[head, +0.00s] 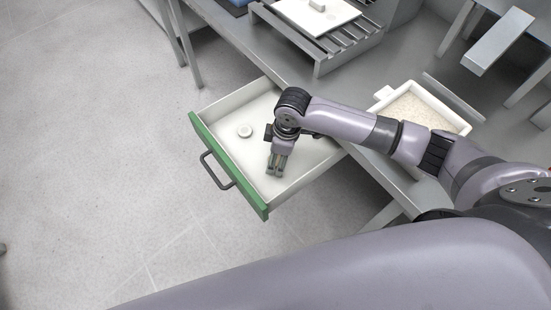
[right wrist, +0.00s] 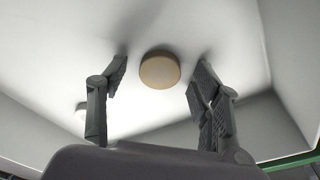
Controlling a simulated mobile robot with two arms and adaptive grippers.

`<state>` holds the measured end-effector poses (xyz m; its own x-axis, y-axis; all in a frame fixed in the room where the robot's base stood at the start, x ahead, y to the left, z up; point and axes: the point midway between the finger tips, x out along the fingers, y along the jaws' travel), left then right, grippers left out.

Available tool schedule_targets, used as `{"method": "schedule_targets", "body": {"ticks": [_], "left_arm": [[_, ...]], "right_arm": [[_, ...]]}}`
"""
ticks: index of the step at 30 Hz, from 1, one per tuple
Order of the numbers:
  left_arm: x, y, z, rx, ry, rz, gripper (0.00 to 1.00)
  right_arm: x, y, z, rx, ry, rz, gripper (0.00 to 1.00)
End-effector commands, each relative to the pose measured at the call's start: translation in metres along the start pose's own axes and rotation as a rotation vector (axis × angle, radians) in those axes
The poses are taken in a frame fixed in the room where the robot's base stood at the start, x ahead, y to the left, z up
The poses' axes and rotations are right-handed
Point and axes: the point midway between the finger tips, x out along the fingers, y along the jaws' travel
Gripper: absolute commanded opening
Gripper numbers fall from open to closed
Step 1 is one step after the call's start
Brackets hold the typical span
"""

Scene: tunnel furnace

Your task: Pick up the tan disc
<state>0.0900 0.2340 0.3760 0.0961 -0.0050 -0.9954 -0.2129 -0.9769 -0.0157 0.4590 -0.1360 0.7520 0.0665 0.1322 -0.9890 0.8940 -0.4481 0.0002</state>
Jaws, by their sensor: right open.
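The tan disc (right wrist: 160,70) lies on the white drawer floor and shows between the two fingertips in the right wrist view, with a gap on each side. I cannot make it out in the head view, where my right gripper seems to hide it. My right gripper (head: 277,171) points down into the open drawer, open and empty. My left gripper is not in view.
The drawer (head: 229,161) has a green front with a dark handle (head: 215,170). A small whitish round piece (head: 245,131) lies in it, left of my right gripper. A white tray of grains (head: 462,127) and a slatted metal rack (head: 318,68) stand on the bench.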

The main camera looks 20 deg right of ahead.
Motion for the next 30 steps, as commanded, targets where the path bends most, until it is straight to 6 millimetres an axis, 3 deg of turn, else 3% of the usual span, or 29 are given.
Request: {"method": "schedule_targets", "body": {"ticks": [6, 27, 30], "left_arm": [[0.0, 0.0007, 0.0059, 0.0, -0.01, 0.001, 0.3], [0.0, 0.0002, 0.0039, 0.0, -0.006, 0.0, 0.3], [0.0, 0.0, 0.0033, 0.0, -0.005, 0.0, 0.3]], "right_arm": [[0.0006, 0.0, -0.0003, 0.0, 0.001, 0.0, 0.59], [0.0001, 0.0002, -0.0003, 0.0, 0.001, 0.001, 0.12], [0.0, 0.0002, -0.0004, 0.0, 0.001, 0.001, 0.09]]}}
